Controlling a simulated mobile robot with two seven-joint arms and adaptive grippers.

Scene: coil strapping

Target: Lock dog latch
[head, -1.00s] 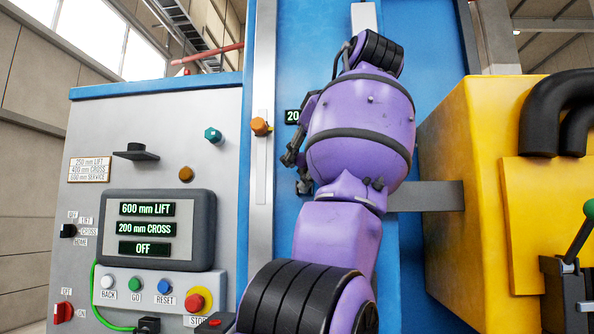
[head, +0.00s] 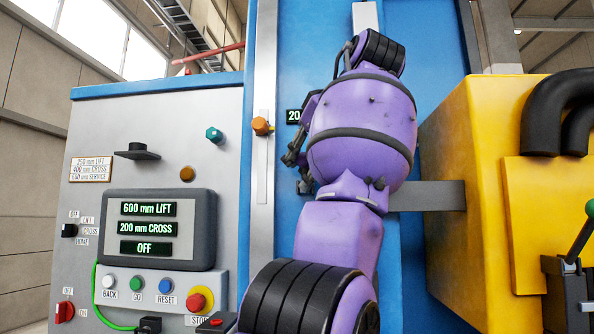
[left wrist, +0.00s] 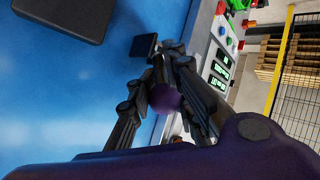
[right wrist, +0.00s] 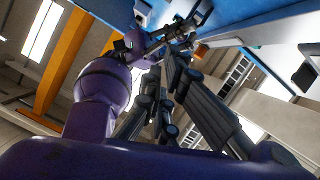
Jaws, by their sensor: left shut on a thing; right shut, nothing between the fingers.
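My left gripper (head: 293,155) is partly hidden behind my purple arm in the head view, against the blue machine face. In the left wrist view its black fingers (left wrist: 165,50) close together beside a small dark square piece (left wrist: 143,46), which seems to be the dog latch's handle. The fingers are shut on it, though the exact contact is hard to make out. A dark piece (head: 305,187) shows just below the gripper in the head view. The latch's body and position are hidden. My right gripper (right wrist: 170,62) is shut and empty in the right wrist view, near my left arm.
A grey control panel (head: 230,120) stands at the left, with a screen (head: 160,229) reading 600 mm LIFT, 200 mm CROSS, OFF, and a red stop button (head: 196,302). A yellow housing (head: 480,140) with black hoses (head: 560,110) juts out at the right.

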